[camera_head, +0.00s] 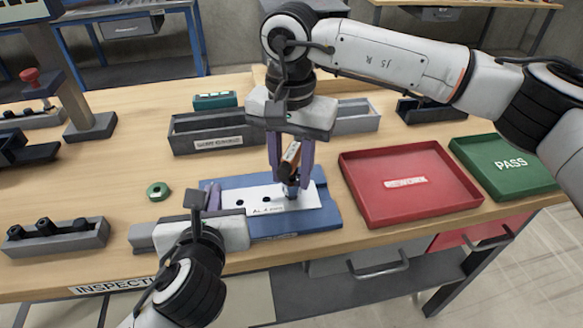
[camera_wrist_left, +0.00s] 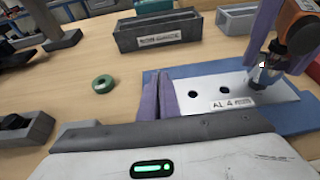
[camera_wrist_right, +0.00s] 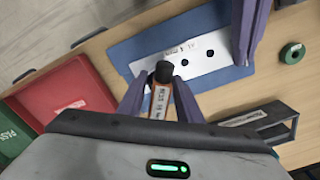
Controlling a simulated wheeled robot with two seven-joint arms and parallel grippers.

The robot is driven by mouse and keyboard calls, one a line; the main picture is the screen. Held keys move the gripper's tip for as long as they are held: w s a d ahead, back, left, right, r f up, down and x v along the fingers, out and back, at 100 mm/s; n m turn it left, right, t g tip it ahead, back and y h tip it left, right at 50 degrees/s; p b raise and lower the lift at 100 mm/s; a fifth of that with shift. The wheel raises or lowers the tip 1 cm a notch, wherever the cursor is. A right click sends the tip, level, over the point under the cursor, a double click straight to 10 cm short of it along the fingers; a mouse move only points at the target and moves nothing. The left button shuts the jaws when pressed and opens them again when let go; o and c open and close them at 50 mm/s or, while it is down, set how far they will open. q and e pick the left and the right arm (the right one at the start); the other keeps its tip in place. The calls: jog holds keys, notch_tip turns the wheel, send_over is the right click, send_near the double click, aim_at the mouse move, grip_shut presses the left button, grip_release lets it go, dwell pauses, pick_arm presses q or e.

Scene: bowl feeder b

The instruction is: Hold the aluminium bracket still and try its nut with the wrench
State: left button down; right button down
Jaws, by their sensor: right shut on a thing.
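The aluminium bracket (camera_head: 259,200) is a white plate with dark holes and lettering, lying on a blue mat (camera_head: 290,226). My right gripper (camera_head: 291,174) is shut on the orange and black wrench (camera_head: 292,155) and holds it over the bracket's right part. The wrench also shows in the right wrist view (camera_wrist_right: 161,97). Its tip is down at the plate in the left wrist view; the nut there cannot be made out clearly. My left gripper (camera_head: 211,196) is at the bracket's left end, its purple fingers (camera_wrist_left: 158,100) close together. Whether they grip the plate is unclear.
A red tray (camera_head: 353,198) and a green PASS tray (camera_head: 486,188) stand to the right. A grey bin (camera_head: 185,146) is behind the mat. A green ring (camera_head: 158,191) lies left of it. A grey holder with dark parts (camera_head: 97,237) stands at front left.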

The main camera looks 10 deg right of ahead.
jog(key=shift+f, duration=0.95)
dwell(0.5)
jog(key=shift+m, duration=1.1)
jog(key=shift+m, duration=1.2)
jog(key=shift+m, duration=1.1)
